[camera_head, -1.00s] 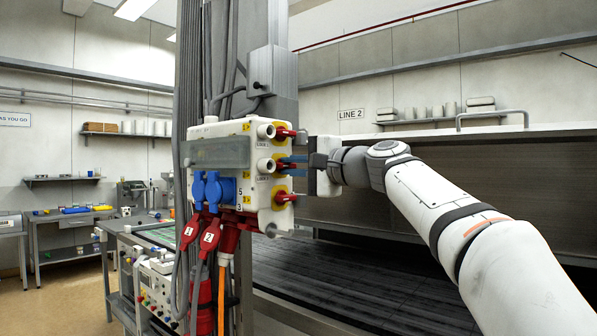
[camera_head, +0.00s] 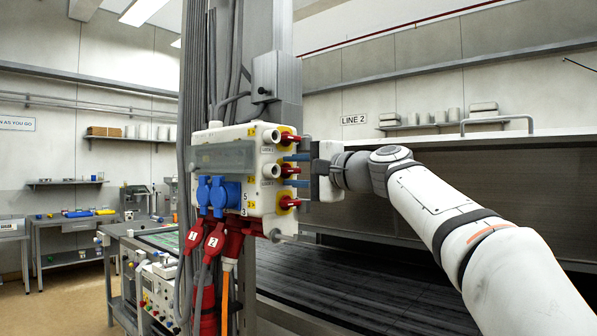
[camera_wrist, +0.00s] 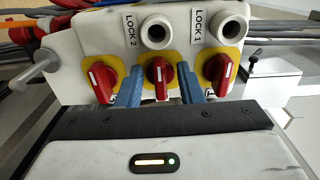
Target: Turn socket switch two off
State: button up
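The white socket box (camera_head: 257,160) hangs on a grey column and carries three red rotary switches on yellow plates along its right side. The middle red switch (camera_head: 288,170) also shows in the wrist view (camera_wrist: 158,77), its white mark upright. My gripper (camera_head: 297,170) has its two blue fingers on either side of this middle switch. In the wrist view my gripper (camera_wrist: 159,84) is open, with a visible gap between each finger and the switch. The other switches sit outside the fingers, left (camera_wrist: 100,81) and right (camera_wrist: 218,72). The switch number plates are mostly hidden.
Labels LOCK 2 (camera_wrist: 130,30) and LOCK 1 (camera_wrist: 196,25) sit beside two round white ports. Blue plugs (camera_head: 218,192) and red plugs (camera_head: 205,236) with cables hang at the box's front and underside. A metal lever (camera_wrist: 38,67) sticks out at the box's left end.

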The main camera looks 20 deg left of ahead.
jog(key=b+v, duration=0.2)
jog(key=v, duration=0.6)
jog(key=shift+a, duration=0.1)
